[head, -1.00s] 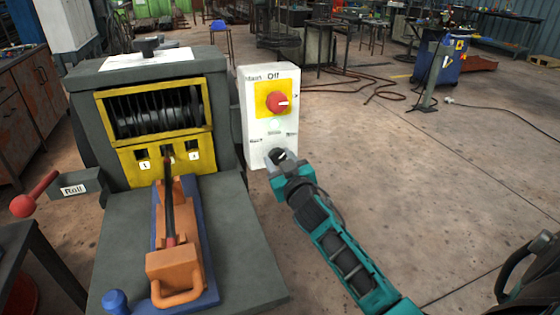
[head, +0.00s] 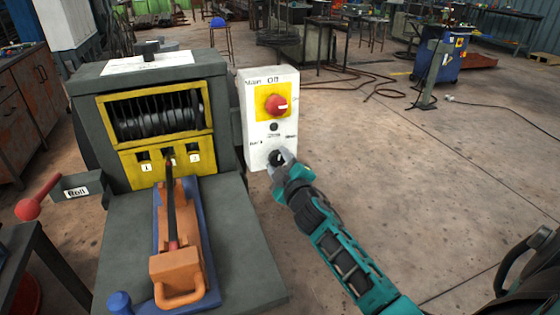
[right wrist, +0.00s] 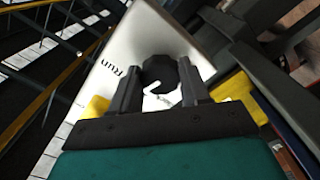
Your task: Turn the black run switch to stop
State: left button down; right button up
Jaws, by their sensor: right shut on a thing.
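The black run switch (head: 276,157) is a small round knob low on the white control box (head: 254,122). My right gripper (head: 284,160) is at it in the head view and partly hides it. In the right wrist view the black switch (right wrist: 160,74) sits between the two fingers of my right gripper (right wrist: 160,82), which are shut on it. A white mark shows on the knob, and the label "Run" is printed beside it. The other label is too small to read surely. My left gripper is not in view.
A red main switch (head: 277,104) on a yellow plate sits above, with a dark round lamp (head: 273,127) below it.

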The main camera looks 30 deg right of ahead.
jog(key=shift+n, duration=1.1)
jog(key=o, duration=1.1)
jog(key=shift+c, duration=0.2)
jog(key=v, duration=1.3)
